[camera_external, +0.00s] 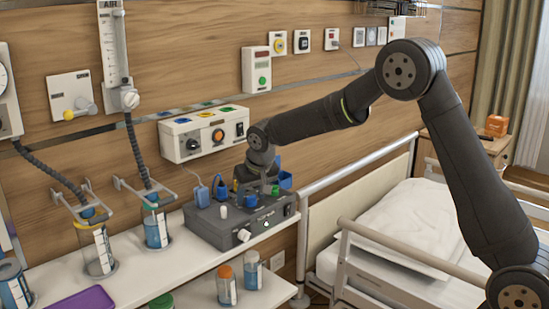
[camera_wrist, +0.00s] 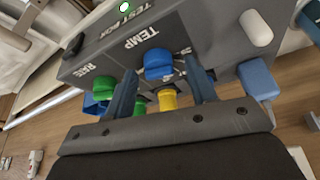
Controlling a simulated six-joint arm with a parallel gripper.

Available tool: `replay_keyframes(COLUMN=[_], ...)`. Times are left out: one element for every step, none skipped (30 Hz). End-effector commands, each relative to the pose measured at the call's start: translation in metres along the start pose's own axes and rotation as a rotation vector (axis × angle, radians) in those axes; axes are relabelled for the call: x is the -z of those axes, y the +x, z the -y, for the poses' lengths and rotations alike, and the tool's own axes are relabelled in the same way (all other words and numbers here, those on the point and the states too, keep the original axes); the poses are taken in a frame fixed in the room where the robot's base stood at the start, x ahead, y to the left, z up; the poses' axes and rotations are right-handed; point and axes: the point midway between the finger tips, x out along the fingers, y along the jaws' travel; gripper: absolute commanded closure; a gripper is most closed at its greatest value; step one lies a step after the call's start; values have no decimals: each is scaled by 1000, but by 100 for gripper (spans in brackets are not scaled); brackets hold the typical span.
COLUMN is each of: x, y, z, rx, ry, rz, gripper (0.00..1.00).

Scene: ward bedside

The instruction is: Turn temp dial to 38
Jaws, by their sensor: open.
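A blue dial (camera_wrist: 158,64) stands beside the TEMP label, and a green dial (camera_wrist: 102,86) beside RATE. My gripper (camera_wrist: 160,76) is open, with one finger on each side of the blue dial; I cannot tell whether they touch it. No scale numbers are readable.
Yellow (camera_wrist: 168,99) and green plugs stand close behind the blue dial. A white knob (camera_wrist: 256,28) and a blue cabled plug (camera_wrist: 257,80) are nearby. A wall panel (camera_external: 205,133) is behind the box. Bottles and a bed rail (camera_external: 375,258) flank the area.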

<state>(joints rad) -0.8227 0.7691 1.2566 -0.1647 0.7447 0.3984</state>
Motion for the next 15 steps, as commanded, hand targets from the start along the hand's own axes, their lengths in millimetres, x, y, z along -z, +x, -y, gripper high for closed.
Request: replay_keyframes(x=[0,0,0,0,0,0,0,0,0,0,0,0,0,0,0], y=[0,0,0,0,0,0,0,0,0,0,0,0,0,0,0], z=[0,0,0,0,0,0,0,0,0,0,0,0,0,0,1], rx=[0,0,0,0,0,0,0,0,0,0,0,0,-1,-2,-4], ry=[0,0,0,0,0,0,0,0,0,0,0,1,3,5,11], rz=[0,0,0,0,0,0,0,0,0,0,0,0,0,0,0], gripper=[49,51,59,65,70,78,84,90,93,93,93,93,93,93,93])
